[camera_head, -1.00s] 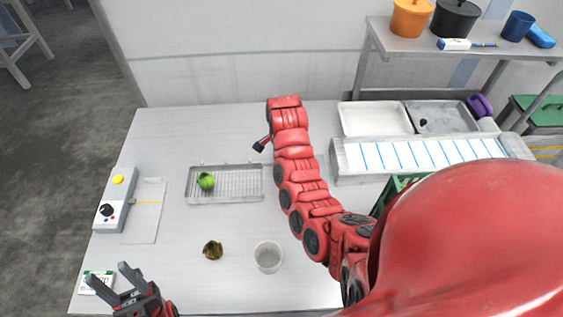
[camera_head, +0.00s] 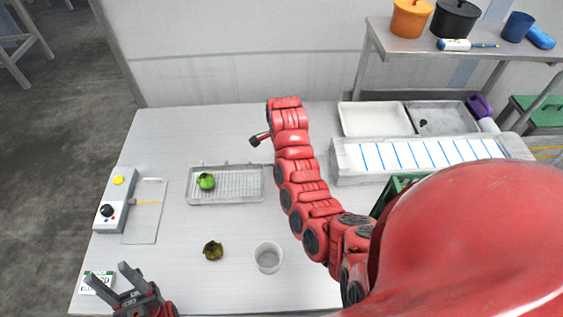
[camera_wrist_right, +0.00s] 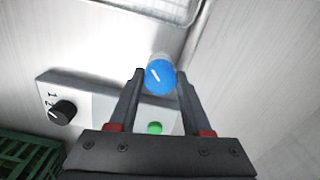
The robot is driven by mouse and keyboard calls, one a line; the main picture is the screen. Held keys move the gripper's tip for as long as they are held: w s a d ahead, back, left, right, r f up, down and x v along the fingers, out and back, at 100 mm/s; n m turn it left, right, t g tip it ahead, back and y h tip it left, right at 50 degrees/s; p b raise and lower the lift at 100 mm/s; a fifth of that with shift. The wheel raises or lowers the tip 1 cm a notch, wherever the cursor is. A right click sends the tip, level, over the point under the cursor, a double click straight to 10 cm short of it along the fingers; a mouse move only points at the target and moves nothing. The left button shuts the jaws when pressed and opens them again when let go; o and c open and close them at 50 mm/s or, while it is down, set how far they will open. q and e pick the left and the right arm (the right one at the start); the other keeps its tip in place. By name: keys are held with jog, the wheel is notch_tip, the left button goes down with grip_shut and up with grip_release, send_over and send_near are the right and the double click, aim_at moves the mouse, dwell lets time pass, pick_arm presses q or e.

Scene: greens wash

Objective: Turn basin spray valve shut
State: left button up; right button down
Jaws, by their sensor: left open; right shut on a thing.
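In the right wrist view a round blue knob (camera_wrist_right: 159,72) with a white pointer line sits between the fingertips of my right gripper (camera_wrist_right: 161,80). The fingers are shut on the knob from both sides. The pointer line slants towards the upper left in that view. In the head view my right arm covers this knob and the gripper jaws. My left gripper (camera_head: 108,273) is open and empty at the table's lower left corner, near a small green-and-white label card (camera_head: 97,282).
A grey box with a black dial (camera_wrist_right: 63,112) and a green button (camera_wrist_right: 155,128) lies close by my right gripper. A wire tray (camera_head: 230,187) holds a green vegetable. A clear cup (camera_head: 268,257) and a brownish leafy piece (camera_head: 213,250) stand in front. A control box (camera_head: 112,200) is at left.

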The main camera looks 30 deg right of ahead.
jog(key=shift+s+f, duration=0.1)
jog(key=shift+c, duration=1.7)
grip_release()
notch_tip(320, 180, up, 8)
jog(key=p, duration=0.5)
jog(key=shift+f, duration=0.2)
notch_tip(320, 180, up, 10)
jog(key=p, duration=0.3)
jog(key=shift+f, duration=0.15)
